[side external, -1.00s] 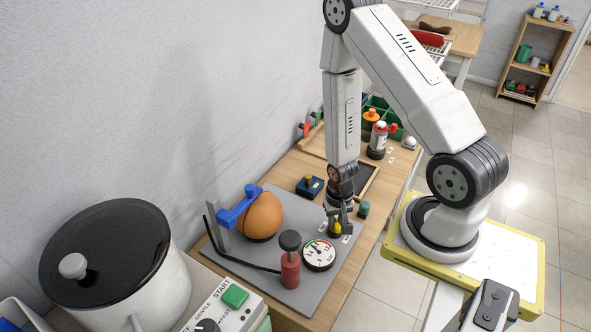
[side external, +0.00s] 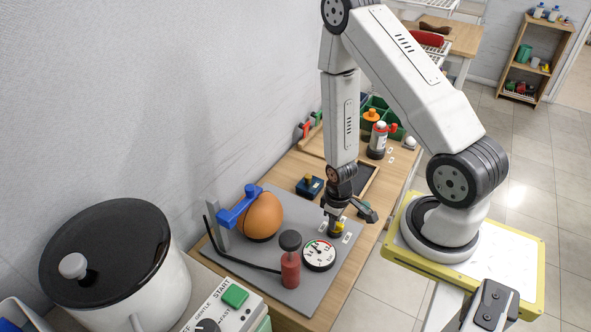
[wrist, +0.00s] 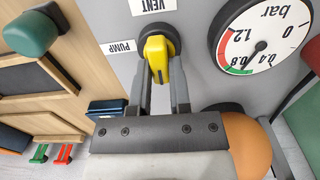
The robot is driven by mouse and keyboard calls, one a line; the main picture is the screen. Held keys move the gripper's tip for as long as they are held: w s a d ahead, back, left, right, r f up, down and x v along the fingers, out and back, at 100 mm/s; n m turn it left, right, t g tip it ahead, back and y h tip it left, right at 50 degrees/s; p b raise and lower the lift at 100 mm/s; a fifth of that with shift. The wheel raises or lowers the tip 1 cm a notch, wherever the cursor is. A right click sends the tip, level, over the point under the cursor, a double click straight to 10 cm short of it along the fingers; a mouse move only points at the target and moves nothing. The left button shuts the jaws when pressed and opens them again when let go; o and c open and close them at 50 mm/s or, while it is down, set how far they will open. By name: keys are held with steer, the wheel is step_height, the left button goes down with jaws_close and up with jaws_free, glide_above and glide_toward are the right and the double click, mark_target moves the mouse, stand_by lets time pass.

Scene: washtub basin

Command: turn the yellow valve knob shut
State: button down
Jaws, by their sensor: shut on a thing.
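The yellow valve knob (side external: 337,228) stands on the grey plate, beside the gauge. In the wrist view the knob (wrist: 157,58) is a yellow lever on a dark round base. Its handle points toward my gripper, away from the VENT label (wrist: 138,6); the PUMP label (wrist: 120,47) is to its left. My gripper (wrist: 162,80) is shut on the knob, with one finger on each side of the handle. In the side view my gripper (side external: 337,217) points down over the knob and partly hides it.
A round pressure gauge (side external: 319,255) sits close to the knob. A dark blue box (side external: 309,187) stands behind.

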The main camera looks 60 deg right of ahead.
steer(key=shift+s, duration=0.1)
stand_by(0.4)
steer(key=c, duration=0.6)
jaws_free()
steer(key=shift+o, duration=0.2)
steer(key=shift+r, duration=0.25)
steer(key=shift+r, duration=3.7)
